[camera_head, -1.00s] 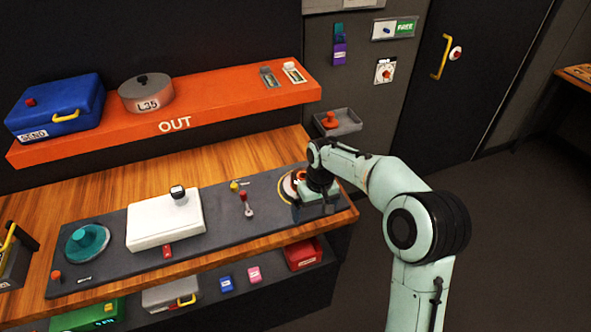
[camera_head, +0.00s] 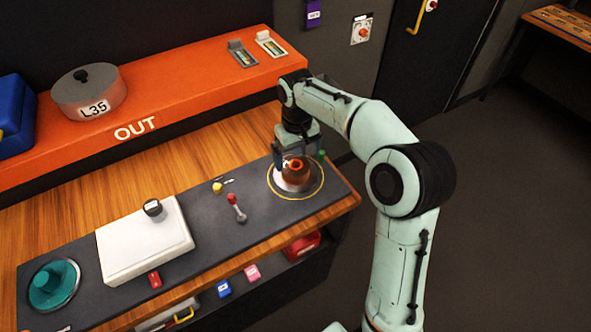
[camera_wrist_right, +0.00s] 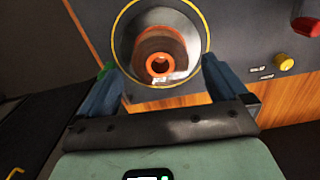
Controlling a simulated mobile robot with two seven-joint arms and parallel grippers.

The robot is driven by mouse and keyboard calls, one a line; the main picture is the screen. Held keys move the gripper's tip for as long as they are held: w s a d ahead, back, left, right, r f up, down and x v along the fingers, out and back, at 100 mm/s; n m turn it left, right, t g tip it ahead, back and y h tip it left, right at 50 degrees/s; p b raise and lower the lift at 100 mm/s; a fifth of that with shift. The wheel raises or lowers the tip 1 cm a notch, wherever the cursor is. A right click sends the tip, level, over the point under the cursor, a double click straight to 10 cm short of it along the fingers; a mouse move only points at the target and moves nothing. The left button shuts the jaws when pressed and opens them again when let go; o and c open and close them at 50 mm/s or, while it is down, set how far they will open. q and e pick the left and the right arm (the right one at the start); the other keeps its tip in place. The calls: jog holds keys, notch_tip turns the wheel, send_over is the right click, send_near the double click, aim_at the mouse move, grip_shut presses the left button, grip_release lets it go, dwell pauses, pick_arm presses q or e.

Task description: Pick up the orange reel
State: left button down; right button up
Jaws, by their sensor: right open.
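The orange reel (camera_head: 296,175) stands in a round, yellow-rimmed seat (camera_head: 322,186) at the right end of the dark panel. In the right wrist view the reel (camera_wrist_right: 160,45) shows a brown body and a bright orange ring around a dark hole. My right gripper (camera_head: 299,158) points down at the reel, its fingers close to it in the head view. In the right wrist view the open fingers (camera_wrist_right: 158,72) lie to either side of the reel's near part, with gaps visible. Contact is not seen. My left gripper is in neither view.
The orange OUT shelf (camera_head: 190,113) rises behind, carrying a grey pot (camera_head: 90,95). Bare wood lies between.

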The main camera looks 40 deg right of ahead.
aim_at(296, 167)
jog(key=f, duration=0.5)
jog(key=shift+w+d+f, duration=0.1)
jog(key=shift+w+f, duration=0.2)
jog(key=shift+f, duration=0.1)
jog(key=c, duration=0.8)
